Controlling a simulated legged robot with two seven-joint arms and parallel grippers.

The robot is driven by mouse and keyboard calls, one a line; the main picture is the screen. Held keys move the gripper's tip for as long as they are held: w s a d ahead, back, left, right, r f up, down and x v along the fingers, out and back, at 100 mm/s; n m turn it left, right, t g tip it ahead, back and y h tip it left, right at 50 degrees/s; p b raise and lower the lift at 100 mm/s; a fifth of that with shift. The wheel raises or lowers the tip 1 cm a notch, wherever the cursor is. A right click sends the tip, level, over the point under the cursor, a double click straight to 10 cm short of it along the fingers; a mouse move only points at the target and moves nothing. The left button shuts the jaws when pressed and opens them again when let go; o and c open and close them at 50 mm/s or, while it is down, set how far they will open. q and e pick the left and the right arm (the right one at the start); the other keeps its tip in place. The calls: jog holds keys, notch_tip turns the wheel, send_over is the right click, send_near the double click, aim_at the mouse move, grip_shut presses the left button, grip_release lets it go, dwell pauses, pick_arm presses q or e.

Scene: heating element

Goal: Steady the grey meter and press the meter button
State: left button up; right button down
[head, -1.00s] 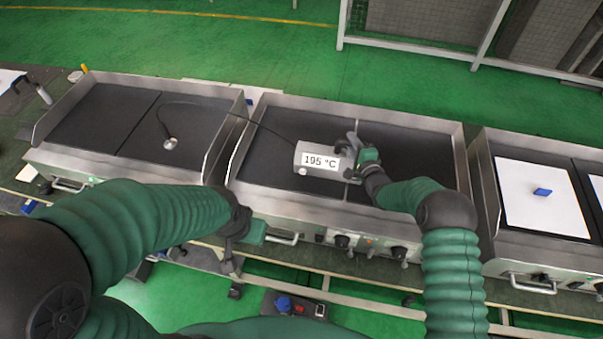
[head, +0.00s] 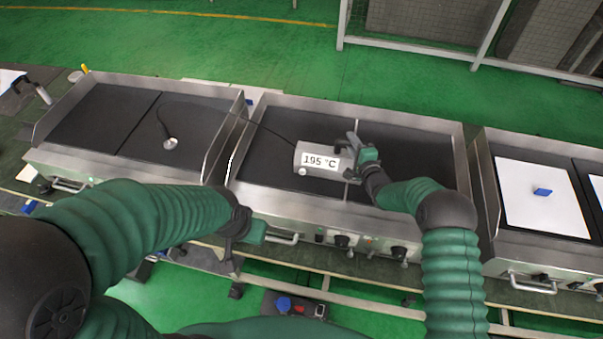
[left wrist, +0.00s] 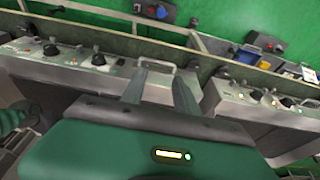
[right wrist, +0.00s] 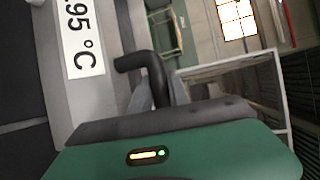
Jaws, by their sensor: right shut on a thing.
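The grey meter (head: 316,172) sits on the middle griddle, its display reading 195 °C. A small round white button (head: 302,171) is at its lower left corner in the head view. My right gripper (head: 352,162) is shut on the meter's black handle (right wrist: 153,72), at the meter's right side. The display also shows in the right wrist view (right wrist: 80,40). My left gripper (head: 229,262) is in front of the griddles, below and left of the meter and apart from it. Its two fingers stand apart with nothing between them in the left wrist view (left wrist: 160,90).
A thin cable runs from the meter to a round probe (head: 170,143) on the left griddle (head: 85,125). The middle griddle (head: 410,155) has a raised metal rim and front knobs. A right griddle holds a white sheet (head: 520,205) with a blue item (head: 542,192).

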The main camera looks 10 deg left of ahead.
pick_arm(q)
grip_shut()
dwell(0.3)
dwell(1.6)
